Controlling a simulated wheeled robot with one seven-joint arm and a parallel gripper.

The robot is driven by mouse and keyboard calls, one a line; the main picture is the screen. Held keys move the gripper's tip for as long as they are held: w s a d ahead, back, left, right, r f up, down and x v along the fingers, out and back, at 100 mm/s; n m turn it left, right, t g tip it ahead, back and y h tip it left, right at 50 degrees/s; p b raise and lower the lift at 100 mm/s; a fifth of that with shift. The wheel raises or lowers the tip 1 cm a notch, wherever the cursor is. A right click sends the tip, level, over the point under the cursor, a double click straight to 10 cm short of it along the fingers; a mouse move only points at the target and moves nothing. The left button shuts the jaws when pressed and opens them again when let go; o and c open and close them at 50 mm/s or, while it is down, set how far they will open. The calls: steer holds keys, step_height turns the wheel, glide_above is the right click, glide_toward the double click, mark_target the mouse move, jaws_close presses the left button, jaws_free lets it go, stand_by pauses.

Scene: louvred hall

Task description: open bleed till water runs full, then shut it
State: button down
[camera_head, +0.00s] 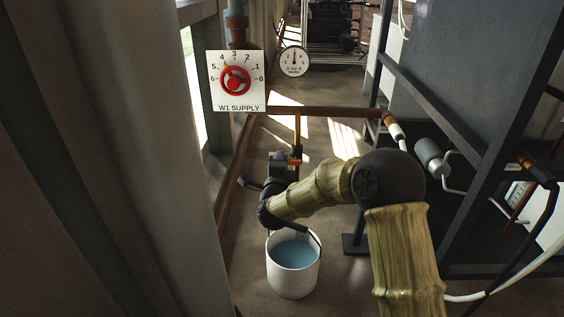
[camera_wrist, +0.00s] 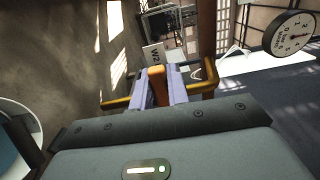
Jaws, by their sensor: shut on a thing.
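My gripper (camera_head: 289,160) is shut on the orange bleed handle (camera_wrist: 156,73), below the brown horizontal pipe. In the wrist view my gripper's pale fingers (camera_wrist: 162,92) stand on both sides of the handle. Yellow bars (camera_wrist: 115,103) extend to either side behind the fingers. A white bucket (camera_head: 293,286) stands on the floor below my gripper, with blue water (camera_head: 293,253) inside. The bleed outlet is hidden behind my gripper and arm. I cannot make out a running stream of water.
A red W1 SUPPLY knob (camera_head: 235,80) on a white dial plate is at upper left. A round gauge (camera_head: 294,61) stands behind, its pointer near upright. A brown pipe (camera_head: 330,111) crosses to the right. Dark frame posts (camera_head: 480,200) stand at right. A W2 tag (camera_wrist: 154,55) shows near the handle.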

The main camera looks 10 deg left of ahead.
steer(key=c, duration=1.4)
jaws_free()
steer(key=shift+o, duration=0.2)
steer(key=shift+s, duration=0.1)
steer(key=s+d+p, duration=0.1)
steer(key=s+p, duration=0.2)
steer(key=s, duration=0.5)
steer(key=s+d+p, duration=0.2)
steer(key=s+p, duration=0.1)
steer(key=s, duration=0.5)
steer(key=shift+s+d, duration=0.25)
steer(key=shift+s, duration=0.15)
